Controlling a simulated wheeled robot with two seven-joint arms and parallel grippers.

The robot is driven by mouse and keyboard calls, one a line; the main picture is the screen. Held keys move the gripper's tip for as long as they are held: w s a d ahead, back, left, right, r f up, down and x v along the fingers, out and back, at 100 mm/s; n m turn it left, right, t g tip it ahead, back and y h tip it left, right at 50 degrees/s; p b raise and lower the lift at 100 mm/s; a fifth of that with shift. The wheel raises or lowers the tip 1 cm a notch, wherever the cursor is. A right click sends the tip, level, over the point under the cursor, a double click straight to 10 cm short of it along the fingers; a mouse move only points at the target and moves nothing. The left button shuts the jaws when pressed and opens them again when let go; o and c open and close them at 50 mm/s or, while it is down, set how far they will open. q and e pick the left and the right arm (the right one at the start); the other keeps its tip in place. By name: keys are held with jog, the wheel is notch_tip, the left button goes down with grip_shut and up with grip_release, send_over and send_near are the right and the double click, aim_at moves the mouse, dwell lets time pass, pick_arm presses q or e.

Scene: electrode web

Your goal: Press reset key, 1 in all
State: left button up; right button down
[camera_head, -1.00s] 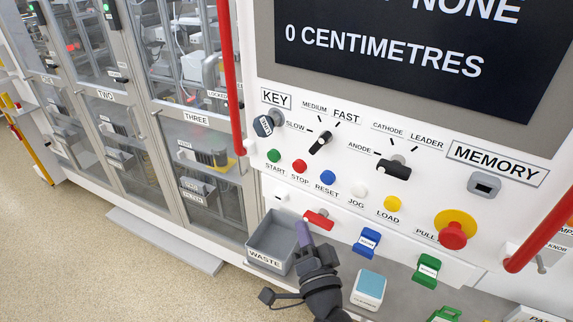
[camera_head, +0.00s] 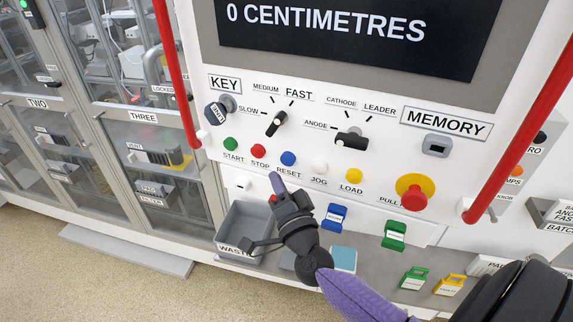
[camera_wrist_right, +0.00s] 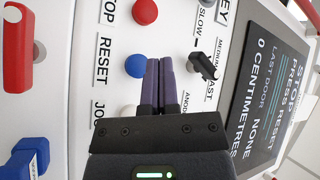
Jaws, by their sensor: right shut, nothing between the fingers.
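The blue reset key (camera_head: 288,158) is a round button on the white panel, between the red stop button (camera_head: 260,151) and the white jog button (camera_head: 320,167). In the right wrist view the blue reset key (camera_wrist_right: 138,66) sits just left of my right gripper's fingertips (camera_wrist_right: 158,62). In the head view my right gripper (camera_head: 277,182) is below the reset key, pointing up at the panel. Its purple fingers are closed together and empty. I cannot tell whether they touch the panel. My left gripper is not in view.
The grey waste bin (camera_head: 225,238) stands below the panel on the left. A speed knob (camera_head: 277,122) and a cathode knob (camera_head: 350,138) stick out above the buttons. A red emergency knob (camera_head: 414,197) is at right. Red rails (camera_head: 177,80) flank the panel.

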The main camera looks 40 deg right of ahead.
aim_at(282, 158)
jog(key=shift+w+d, duration=0.4)
jog(key=shift+d, duration=0.2)
jog(key=shift+w+d, duration=0.4)
jog(key=shift+d, duration=0.2)
jog(key=shift+w+d, duration=0.1)
dwell(1.1)
jog(key=shift+w+d, duration=0.15)
jog(key=shift+d, duration=0.1)
jog(key=shift+w+d+b, duration=0.2)
jog(key=shift+d+b, duration=0.1)
jog(key=shift+d, duration=0.1)
dwell(0.7)
jog(key=shift+a, duration=0.15)
jog(key=shift+s+a+p, duration=0.4)
jog(key=shift+s+a, duration=0.05)
jog(key=shift+a, duration=0.15)
